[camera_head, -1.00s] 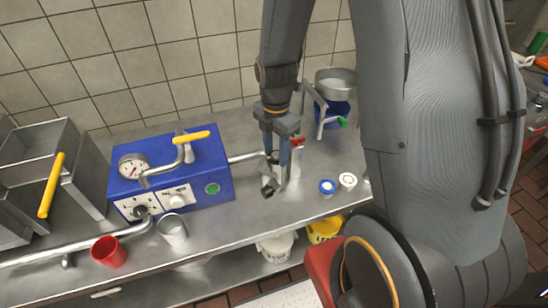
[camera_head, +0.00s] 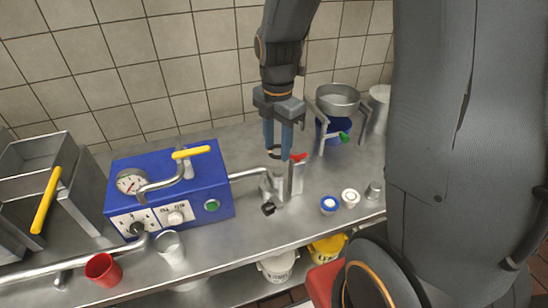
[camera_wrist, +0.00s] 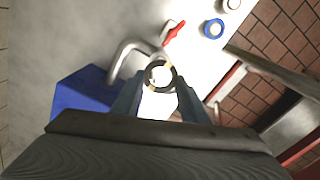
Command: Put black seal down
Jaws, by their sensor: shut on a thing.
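My gripper (camera_head: 278,150) points down above the metal counter, to the right of the blue machine (camera_head: 176,190). It is shut on the black seal (camera_head: 274,152), a dark ring held at the fingertips. In the wrist view the seal (camera_wrist: 160,63) shows between the fingertips of my gripper (camera_wrist: 158,92), with a bright opening through its middle. Below it in the head view stands a metal pipe fitting (camera_head: 265,183) with a red handle (camera_head: 299,157) beside it. The seal appears raised above the fitting; the exact gap cannot be told.
A blue-rimmed round piece (camera_head: 328,205), a white round piece (camera_head: 350,198) and a small metal cup (camera_head: 374,190) stand on the counter at the right. A metal bowl on a stand (camera_head: 338,97) is behind. A red cup (camera_head: 102,269) stands front left. Bare counter lies near the front edge.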

